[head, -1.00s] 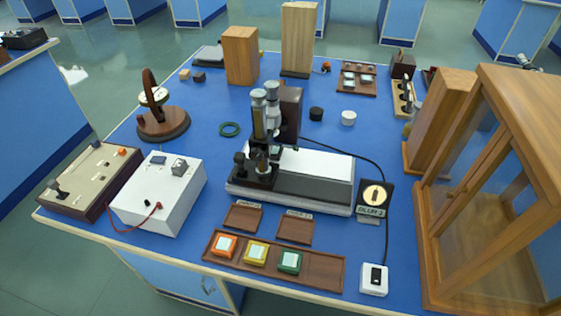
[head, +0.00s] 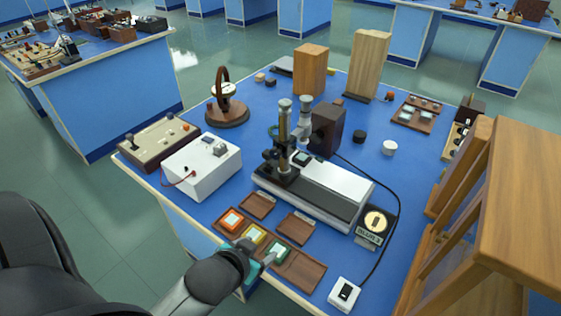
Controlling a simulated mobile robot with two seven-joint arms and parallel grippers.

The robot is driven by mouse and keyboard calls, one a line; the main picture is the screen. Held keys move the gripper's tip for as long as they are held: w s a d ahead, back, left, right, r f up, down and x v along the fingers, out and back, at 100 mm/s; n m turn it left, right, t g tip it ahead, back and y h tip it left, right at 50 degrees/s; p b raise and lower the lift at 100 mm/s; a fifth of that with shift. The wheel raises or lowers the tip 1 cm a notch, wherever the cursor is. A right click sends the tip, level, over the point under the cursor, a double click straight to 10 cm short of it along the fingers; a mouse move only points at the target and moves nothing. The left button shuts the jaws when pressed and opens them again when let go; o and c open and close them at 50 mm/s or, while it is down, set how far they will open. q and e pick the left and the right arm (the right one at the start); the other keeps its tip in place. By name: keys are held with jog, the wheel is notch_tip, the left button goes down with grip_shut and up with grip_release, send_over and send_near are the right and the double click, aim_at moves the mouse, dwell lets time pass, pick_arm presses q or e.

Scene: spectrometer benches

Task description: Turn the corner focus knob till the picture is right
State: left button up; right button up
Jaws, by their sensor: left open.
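The microscope-like instrument (head: 285,135) stands on a white and dark base (head: 335,185) in the middle of the blue bench, with small dark knobs low on its left side. Which of them is the corner focus knob I cannot tell. A black box with a round cream dial (head: 376,222) sits right of the base; its label is too small to read surely. My left gripper (head: 259,251) is open over the front wooden tray, close to the yellow and green blocks and well short of the instrument. Whether it touches them I cannot tell. My right gripper is out of view.
A white box (head: 202,165) stands left. A cable runs to a white switch box (head: 344,293). A tall wooden glazed case (head: 530,190) blocks the right.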

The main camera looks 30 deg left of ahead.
pick_arm(q)
jog(key=w+a+r+t, duration=0.3)
jog(key=w+a+t, duration=0.1)
jog(key=a+t, duration=0.15)
jog(key=m+t+h, duration=0.2)
jog(key=t+h, duration=0.1)
jog(key=t, duration=0.1)
send_near(274, 155)
jog(key=w, duration=0.5)
jog(key=w+b, duration=0.1)
jog(key=w, duration=0.2)
jog(key=shift+w+d, duration=0.25)
jog(key=shift+d, duration=0.1)
grip_shut()
dwell(0.3)
